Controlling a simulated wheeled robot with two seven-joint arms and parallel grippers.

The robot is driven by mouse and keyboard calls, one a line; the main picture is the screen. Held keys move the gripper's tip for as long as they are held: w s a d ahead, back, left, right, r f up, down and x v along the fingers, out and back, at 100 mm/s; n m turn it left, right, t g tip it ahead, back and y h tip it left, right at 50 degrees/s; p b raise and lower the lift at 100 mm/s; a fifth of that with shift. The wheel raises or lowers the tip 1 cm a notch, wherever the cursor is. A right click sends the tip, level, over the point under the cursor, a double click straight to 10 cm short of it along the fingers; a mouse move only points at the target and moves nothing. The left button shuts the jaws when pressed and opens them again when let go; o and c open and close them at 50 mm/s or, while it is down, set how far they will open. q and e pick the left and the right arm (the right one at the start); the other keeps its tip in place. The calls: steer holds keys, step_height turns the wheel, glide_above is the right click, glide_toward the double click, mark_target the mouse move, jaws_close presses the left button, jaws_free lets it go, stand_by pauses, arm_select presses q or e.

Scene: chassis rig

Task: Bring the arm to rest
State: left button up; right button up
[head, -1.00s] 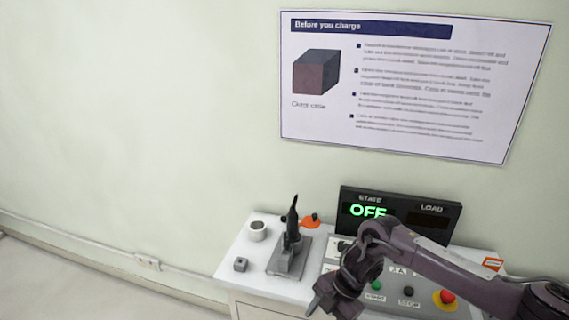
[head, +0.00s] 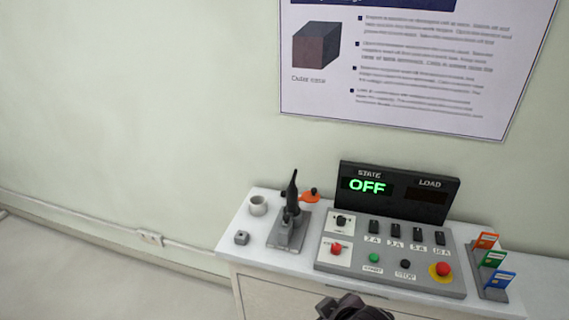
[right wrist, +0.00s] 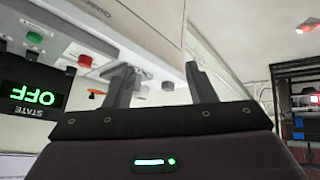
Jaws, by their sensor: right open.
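My right arm shows only as a dark piece at the bottom edge of the head view, below the control panel (head: 390,262); its fingertips are out of that view. In the right wrist view my right gripper (right wrist: 158,80) is open, its two grey fingers apart with nothing between them. The panel's display (head: 398,191) reads OFF under STATE, and LOAD is dark. It also shows tilted at the left of the right wrist view (right wrist: 35,95). My left gripper is in neither view.
A red button (head: 443,269) sits at the panel's right. Floor at the left is clear.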

steer(key=s+d+f+m+g+h, duration=0.25)
steer(key=s+d+m, duration=0.35)
steer(key=s+d, duration=0.5)
step_height(320, 180, down, 31)
steer(key=s+g+b, duration=0.1)
steer(key=s+g, duration=0.1)
steer(key=s+d+f, duration=0.2)
steer(key=s+f, duration=0.7)
steer(key=s+d+f+g, duration=0.1)
steer(key=s+d+f, duration=0.1)
steer(key=s+f, duration=0.7)
steer(key=shift+s+d+n+b, duration=0.15)
steer(key=shift+s+n+b, duration=0.15)
steer(key=shift+s+b, duration=0.1)
